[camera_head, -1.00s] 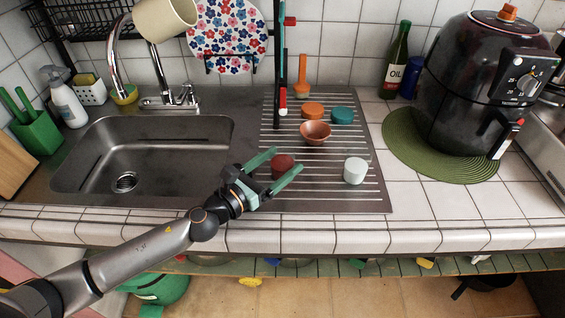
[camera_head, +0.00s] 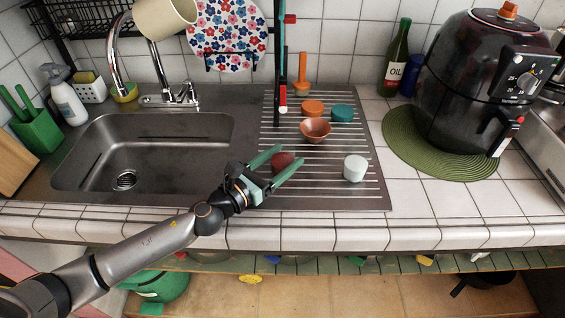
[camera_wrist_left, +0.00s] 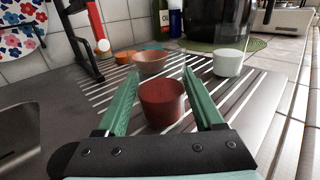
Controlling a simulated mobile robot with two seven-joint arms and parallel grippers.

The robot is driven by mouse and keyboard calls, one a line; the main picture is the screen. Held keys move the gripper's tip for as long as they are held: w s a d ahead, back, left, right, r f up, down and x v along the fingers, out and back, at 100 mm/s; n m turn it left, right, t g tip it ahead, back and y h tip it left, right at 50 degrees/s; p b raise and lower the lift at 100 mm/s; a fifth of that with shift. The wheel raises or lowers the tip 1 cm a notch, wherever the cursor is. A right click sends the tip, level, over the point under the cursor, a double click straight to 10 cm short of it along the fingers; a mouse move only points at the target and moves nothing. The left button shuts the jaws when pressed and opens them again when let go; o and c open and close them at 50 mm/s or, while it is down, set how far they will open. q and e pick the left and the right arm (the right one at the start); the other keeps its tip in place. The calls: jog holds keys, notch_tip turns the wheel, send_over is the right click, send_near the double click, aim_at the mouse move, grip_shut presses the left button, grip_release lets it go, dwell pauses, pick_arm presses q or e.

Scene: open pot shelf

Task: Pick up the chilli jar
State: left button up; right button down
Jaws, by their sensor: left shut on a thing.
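The chilli jar appears to be the small dark red jar (camera_head: 282,161) on the ribbed drainboard right of the sink; no label is readable. My left gripper (camera_head: 290,154) reaches over it from the left, with one green finger on each side. In the left wrist view, the red jar (camera_wrist_left: 162,103) sits between the two fingers (camera_wrist_left: 160,70), which are shut on it. Its upper part is visible and looks upright. I cannot tell whether its base is touching the drainboard. My right gripper is not in view.
A white jar (camera_head: 355,168) stands to the right on the drainboard (camera_head: 330,198). A brown bowl (camera_head: 315,130), an orange jar (camera_head: 312,108) and a teal jar (camera_head: 343,114) stand behind. The sink (camera_head: 150,160) is left; an air fryer (camera_head: 470,90) is right.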

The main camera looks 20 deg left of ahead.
pick_arm(q)
jog(key=shift+c, duration=0.6)
jog(key=shift+r, duration=0.15)
